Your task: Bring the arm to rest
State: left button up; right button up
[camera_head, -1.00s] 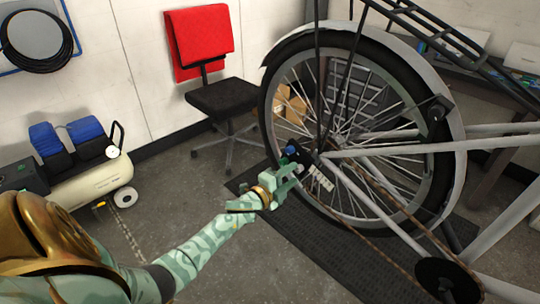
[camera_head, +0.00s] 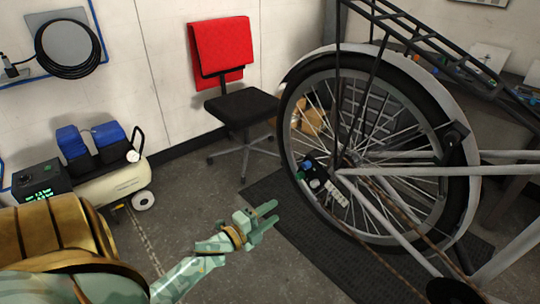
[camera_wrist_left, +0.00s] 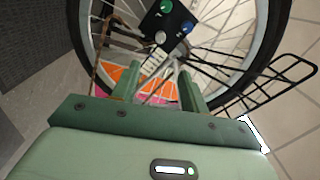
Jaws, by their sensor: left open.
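My left arm comes in from the lower left of the head view, patterned in pale and dark green. Its left gripper (camera_head: 262,222) is open and empty, over the floor just left of the bike wheel and apart from it. In the left wrist view the two green fingers (camera_wrist_left: 158,88) stand apart with nothing gripped between them. The bike's wheel (camera_head: 290,130) stands upright at the right. A small black box with coloured knobs (camera_head: 313,180) sits near the wheel's hub. It also shows in the left wrist view (camera_wrist_left: 168,20). My right gripper is not in view.
A black mat (camera_head: 290,222) lies under the wheel. A chair (camera_head: 240,106) with a red cloth (camera_head: 221,48) stands behind. An air compressor (camera_head: 115,182) is at the left, below a coiled hose (camera_head: 68,48) on the wall. Bare floor (camera_head: 190,190) lies between compressor and mat.

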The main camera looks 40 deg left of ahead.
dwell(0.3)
pick_arm(q)
jog(key=s+f+n+g+y, duration=0.2)
jog(key=s+f+n+g, duration=0.4)
jog(key=f, duration=0.6)
jog(key=s+f+n+g+y, duration=0.15)
jog(key=s+f+n, duration=0.45)
jog(key=f, duration=0.6)
jog(key=s+d+f+g, duration=0.3)
jog(key=s+d+f, duration=0.1)
jog(key=s, duration=0.7)
jog(key=s+d+f+n+g+h, duration=0.1)
jog(key=s+d+f+g, duration=0.3)
jog(key=s, duration=0.8)
jog(key=s+d+f+g+h, duration=0.1)
jog(key=s+d+f+g, duration=0.2)
jog(key=s, duration=0.9)
jog(key=d+f, duration=0.2)
jog(key=d, duration=0.1)
jog(key=shift+s+d+f+n+p, duration=0.15)
jog(key=shift+s+d+n+p, duration=0.1)
jog(key=shift+n+p, duration=0.15)
jog(key=shift+w+g, duration=0.15)
jog(key=shift+g, duration=0.1)
